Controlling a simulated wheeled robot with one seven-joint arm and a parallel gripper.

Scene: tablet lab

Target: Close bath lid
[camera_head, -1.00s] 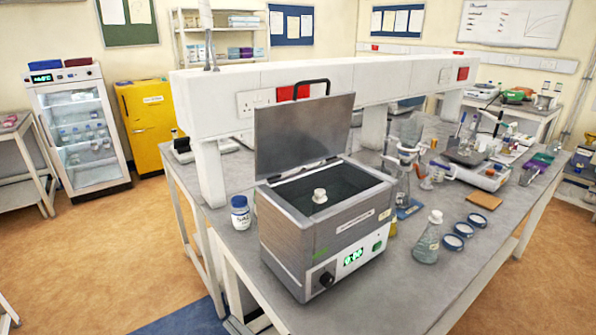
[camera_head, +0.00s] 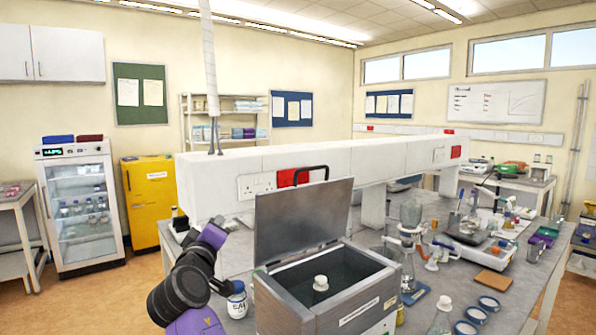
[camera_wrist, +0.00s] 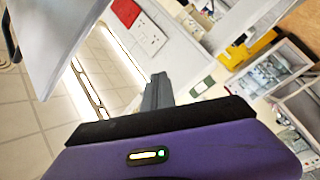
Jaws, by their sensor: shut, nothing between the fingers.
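The bath (camera_head: 362,302) is a grey metal box on the bench in the head view, with dark contents and a white-topped item (camera_head: 320,284) inside. Its lid (camera_head: 302,222) stands open, nearly upright at the back edge, with a black handle (camera_head: 312,170) on its top edge. In the wrist view the lid (camera_wrist: 62,35) is a grey panel at upper left, apart from my fingers. My gripper (camera_wrist: 158,88) is shut and empty in the wrist view. My purple and black arm is left of the bath in the head view; the fingertips are not clear there.
A white-capped bottle (camera_head: 237,300) stands left of the bath, close to my arm. A white service beam (camera_head: 225,182) with sockets runs behind the lid. Glassware (camera_head: 408,240) and blue-rimmed dishes (camera_head: 477,312) crowd the bench to the right.

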